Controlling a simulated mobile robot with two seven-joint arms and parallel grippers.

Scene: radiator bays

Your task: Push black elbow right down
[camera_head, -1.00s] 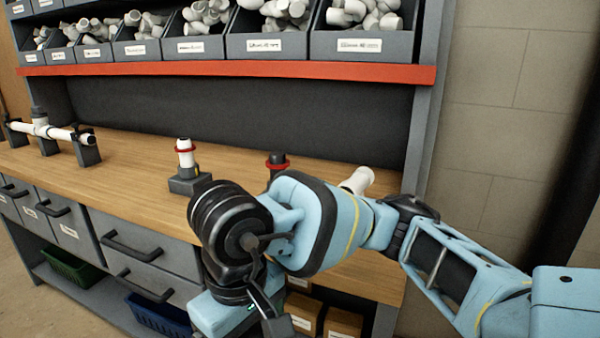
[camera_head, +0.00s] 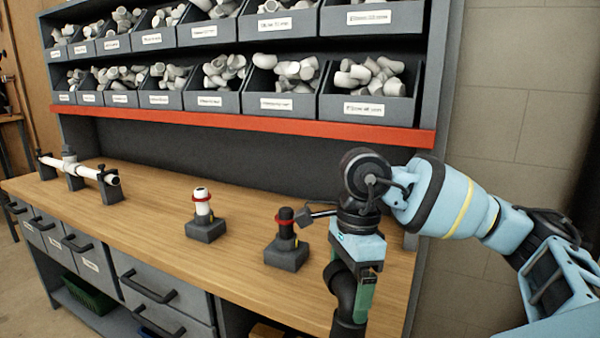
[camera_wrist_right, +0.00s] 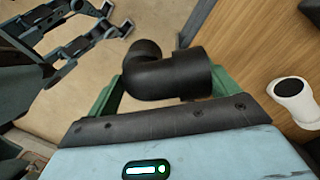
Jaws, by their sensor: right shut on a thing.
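My right gripper (camera_head: 355,290) points down over the front right of the workbench, with its green fingers shut on a black elbow (camera_head: 343,285). The elbow also shows between the fingers in the right wrist view (camera_wrist_right: 170,75). It is clear of the upright black pipe (camera_head: 286,223), which stands to its left in a dark block (camera_head: 286,254) and carries a red ring (camera_head: 286,221). The elbow and pipe are apart.
A white pipe (camera_head: 202,206) with a red ring stands in another block further left. A white pipe assembly (camera_head: 90,172) lies on supports at the far left. Bins (camera_head: 370,95) sit above the red shelf edge (camera_head: 250,124).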

